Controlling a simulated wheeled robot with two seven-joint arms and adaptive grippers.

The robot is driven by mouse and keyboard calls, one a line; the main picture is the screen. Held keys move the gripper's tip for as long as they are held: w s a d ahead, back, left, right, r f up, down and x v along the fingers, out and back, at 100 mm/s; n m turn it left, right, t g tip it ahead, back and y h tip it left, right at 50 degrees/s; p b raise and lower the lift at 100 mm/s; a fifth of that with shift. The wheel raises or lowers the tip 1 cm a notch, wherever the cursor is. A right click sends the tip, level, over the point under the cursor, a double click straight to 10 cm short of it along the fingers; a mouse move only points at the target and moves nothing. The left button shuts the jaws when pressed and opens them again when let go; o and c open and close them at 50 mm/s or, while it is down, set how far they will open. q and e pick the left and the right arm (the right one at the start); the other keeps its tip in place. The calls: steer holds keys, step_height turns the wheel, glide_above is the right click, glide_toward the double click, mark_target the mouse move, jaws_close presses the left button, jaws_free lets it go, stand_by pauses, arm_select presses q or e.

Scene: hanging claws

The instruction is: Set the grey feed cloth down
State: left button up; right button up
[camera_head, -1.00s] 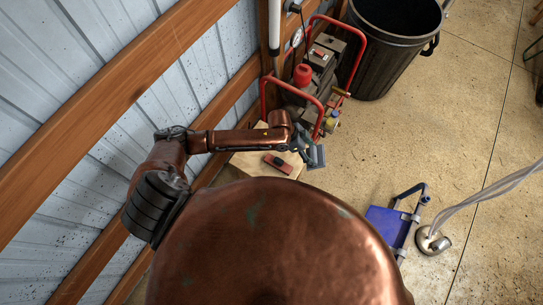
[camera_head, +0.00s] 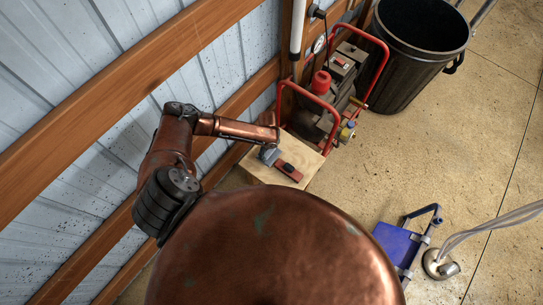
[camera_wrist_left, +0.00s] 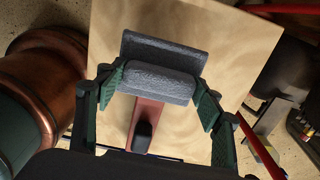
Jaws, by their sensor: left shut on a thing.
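The grey feed cloth (camera_wrist_left: 165,48) is a folded, rough-textured grey bundle in the left wrist view. It also shows as a small blue-grey patch in the head view (camera_head: 269,155). My left gripper (camera_wrist_left: 160,88) is shut on it, with a green-padded finger at each side. The cloth is over the pale wooden top of a box (camera_head: 309,157), beside a red block with a black knob (camera_head: 288,168). In the wrist view it covers one end of the red block. I cannot tell whether the cloth touches the wood. My right gripper is not in view.
A red-framed machine (camera_head: 335,95) stands close behind the box. A black bin (camera_head: 410,60) is beyond it. The wall's wooden rails (camera_head: 110,80) run along the left. A blue panel with a handle (camera_head: 398,243) lies on the floor at the right, near a round metal base (camera_head: 440,264).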

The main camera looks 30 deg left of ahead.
mark_target(269, 155)
arm_select(q)
step_height(269, 155, down, 5)
steer(key=shift+r+b, duration=0.2)
steer(key=shift+b, duration=0.15)
steer(key=o, duration=1.2)
steer(key=shift+c, duration=0.2)
steer(key=shift+r, duration=0.1)
step_height(269, 155, up, 12)
steer(key=shift+f+p, duration=0.1)
steer(key=shift+p, duration=0.85)
steer(key=shift+d, duration=0.1)
